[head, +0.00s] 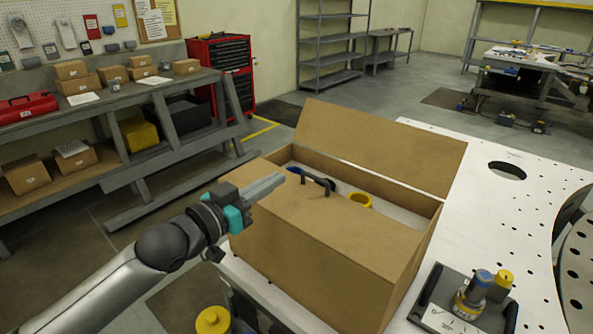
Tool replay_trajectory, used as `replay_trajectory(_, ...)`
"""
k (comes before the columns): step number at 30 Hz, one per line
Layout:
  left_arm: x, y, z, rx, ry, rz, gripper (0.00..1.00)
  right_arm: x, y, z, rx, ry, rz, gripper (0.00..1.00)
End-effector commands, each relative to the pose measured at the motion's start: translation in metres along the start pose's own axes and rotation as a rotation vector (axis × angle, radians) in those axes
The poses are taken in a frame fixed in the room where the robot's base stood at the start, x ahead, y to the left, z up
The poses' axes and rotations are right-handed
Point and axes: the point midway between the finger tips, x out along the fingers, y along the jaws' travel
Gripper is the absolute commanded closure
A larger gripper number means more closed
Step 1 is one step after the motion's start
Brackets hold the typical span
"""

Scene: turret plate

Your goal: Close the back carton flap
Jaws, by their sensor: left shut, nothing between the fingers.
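A brown cardboard carton (330,275) stands on the pale metal plate, partly open at the top. Its back flap (385,145) stands up from the far rim, leaning back. The front flap (325,218) lies over the near part of the opening. A dark tool with a blue end (311,177) and a yellow ring (360,200) show in the gap between the flaps. My left gripper (278,180) is shut and empty. In the picture it overlaps the carton's left end, on the near side of the back flap; I cannot tell whether it touches the carton.
The pale plate (490,200) with holes extends right of the carton. A dark tray (430,310) with blue- and yellow-topped parts sits at the front right. A yellow-topped object (212,320) is below the arm. A grey bench (165,90) with small boxes stands at the left.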

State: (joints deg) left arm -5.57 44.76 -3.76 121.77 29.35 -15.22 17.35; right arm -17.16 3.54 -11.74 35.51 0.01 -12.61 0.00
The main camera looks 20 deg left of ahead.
Motion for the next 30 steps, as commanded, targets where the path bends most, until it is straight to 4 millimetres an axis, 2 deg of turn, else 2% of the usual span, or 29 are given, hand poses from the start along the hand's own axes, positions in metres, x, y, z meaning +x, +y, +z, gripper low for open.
replay_trajectory(5, -0.006, 0.003, -0.001, 0.009, -0.015, -0.011, 1.00, 0.000, 0.006, 0.001, -0.003, -0.001, 0.007, 0.50)
replay_trajectory(11, 0.008, 0.002, -0.002, 0.009, -0.013, -0.012, 1.00, -0.003, 0.018, 0.003, -0.003, -0.004, 0.024, 0.50)
replay_trajectory(22, 0.056, 0.002, -0.001, 0.008, -0.013, -0.012, 1.00, -0.011, 0.021, 0.003, -0.002, -0.004, 0.027, 0.50)
replay_trajectory(30, 0.093, 0.002, -0.001, 0.009, -0.012, -0.011, 1.00, -0.016, 0.011, 0.000, 0.000, -0.002, 0.014, 0.50)
